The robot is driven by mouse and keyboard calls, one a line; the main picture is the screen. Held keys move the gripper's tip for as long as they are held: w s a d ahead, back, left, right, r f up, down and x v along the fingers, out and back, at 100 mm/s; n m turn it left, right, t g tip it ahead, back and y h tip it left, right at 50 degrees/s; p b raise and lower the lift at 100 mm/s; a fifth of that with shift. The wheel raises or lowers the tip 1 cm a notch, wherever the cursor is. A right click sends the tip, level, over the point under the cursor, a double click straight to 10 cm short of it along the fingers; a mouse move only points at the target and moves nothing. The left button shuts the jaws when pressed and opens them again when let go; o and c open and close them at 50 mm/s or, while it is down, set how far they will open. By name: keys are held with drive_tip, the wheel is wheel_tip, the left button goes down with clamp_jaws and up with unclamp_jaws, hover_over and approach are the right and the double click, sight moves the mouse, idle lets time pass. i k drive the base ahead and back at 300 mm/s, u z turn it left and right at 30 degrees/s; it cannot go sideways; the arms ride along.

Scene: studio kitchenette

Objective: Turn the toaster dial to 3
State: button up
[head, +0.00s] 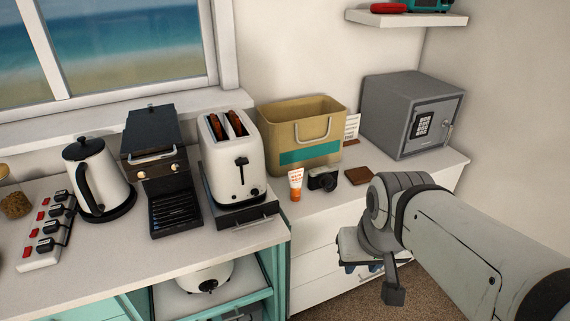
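The white toaster (226,172) stands on the counter left of the middle, with two browned slices in its slots. A black lever (241,164) is on its front. A small dark dial (254,192) sits low on the front; its numbers and pointer are too small to read. My gripper (370,273) hangs in front of the lower white drawers, right of the toaster and well apart from it. The wrist partly hides it, so I cannot tell how far its fingers are apart.
Left of the toaster stand a black coffee machine (163,170), a kettle (100,182) and a power strip (48,232). Right of it are a tan basket (319,125), a tube (296,184), a camera (323,179), a brown wallet-like item (359,174) and a grey safe (398,108).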

sight(255, 191)
drive_tip(key=z, duration=1.4)
drive_tip(key=k, duration=1.55)
drive_tip(key=u, duration=0.35)
drive_tip(key=i, duration=1)
drive_tip(key=u, duration=0.1)
